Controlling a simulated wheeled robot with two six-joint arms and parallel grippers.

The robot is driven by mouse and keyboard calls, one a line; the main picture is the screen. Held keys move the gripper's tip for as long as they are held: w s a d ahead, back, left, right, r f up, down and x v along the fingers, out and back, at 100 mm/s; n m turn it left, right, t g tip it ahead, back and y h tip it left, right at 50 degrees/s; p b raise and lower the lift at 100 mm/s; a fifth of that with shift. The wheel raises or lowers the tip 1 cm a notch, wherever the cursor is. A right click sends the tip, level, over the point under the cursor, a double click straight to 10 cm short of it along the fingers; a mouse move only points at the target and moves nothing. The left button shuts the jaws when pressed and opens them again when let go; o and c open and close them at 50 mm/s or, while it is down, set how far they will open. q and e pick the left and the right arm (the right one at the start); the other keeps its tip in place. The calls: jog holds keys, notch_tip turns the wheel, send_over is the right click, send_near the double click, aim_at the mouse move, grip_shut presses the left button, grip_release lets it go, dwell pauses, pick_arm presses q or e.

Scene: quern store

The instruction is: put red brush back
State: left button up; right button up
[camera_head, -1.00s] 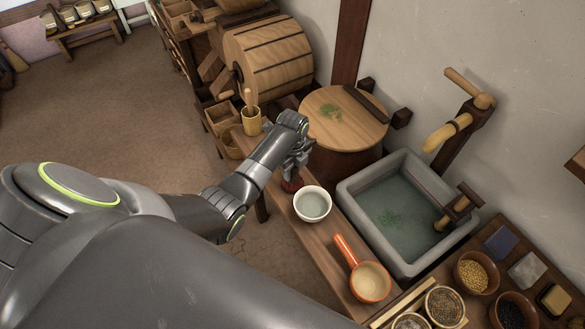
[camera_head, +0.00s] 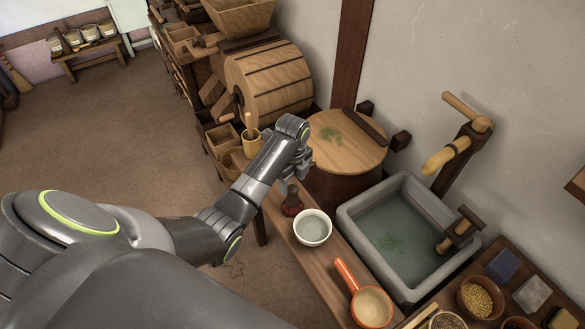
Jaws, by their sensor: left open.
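The red brush (camera_head: 292,203) stands upright on the narrow wooden bench (camera_head: 318,262), just left of a white bowl (camera_head: 312,228). It has a dark upper part and a red lower part. My left gripper (camera_head: 297,179) is open, close above and behind the brush in the picture. It looks apart from the brush and holds nothing that I can see. Its fingers are small and partly hidden by my own wrist. My right gripper is out of the picture.
An orange-handled pan (camera_head: 371,306) lies nearer on the bench. A stone basin of water (camera_head: 352,212) stands to the right. The floor at left is clear.

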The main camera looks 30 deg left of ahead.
pick_arm(q)
notch_tip(320, 180, up, 6)
jog(key=shift+f, duration=0.1)
dwell(0.5)
jog(key=s+a+f+n+t, duration=0.1)
jog(key=s+f+n, duration=0.2)
jog(key=s+n, duration=0.4)
jog(key=s+a+f+n+t, duration=0.1)
jog(key=s+f+n, duration=0.3)
jog(key=s, duration=0.6)
jog(key=s+a+r+n+t+y, duration=0.1)
jog(key=s+r+n, duration=0.2)
jog(key=s+n, duration=0.3)
jog(key=s+a+r+n+t+y, duration=0.1)
jog(key=s+r+n, duration=0.1)
jog(key=s+n, duration=0.45)
notch_tip(320, 180, down, 26)
jog(key=s+a+m+g+b, duration=0.1)
jog(key=s+m+g+b, duration=0.1)
jog(key=s+d+f+h+b, duration=0.1)
jog(key=s+f, duration=1.4)
jog(key=f, duration=0.2)
jog(key=shift+f+g+b, duration=0.35)
jog(key=shift+g, duration=0.05)
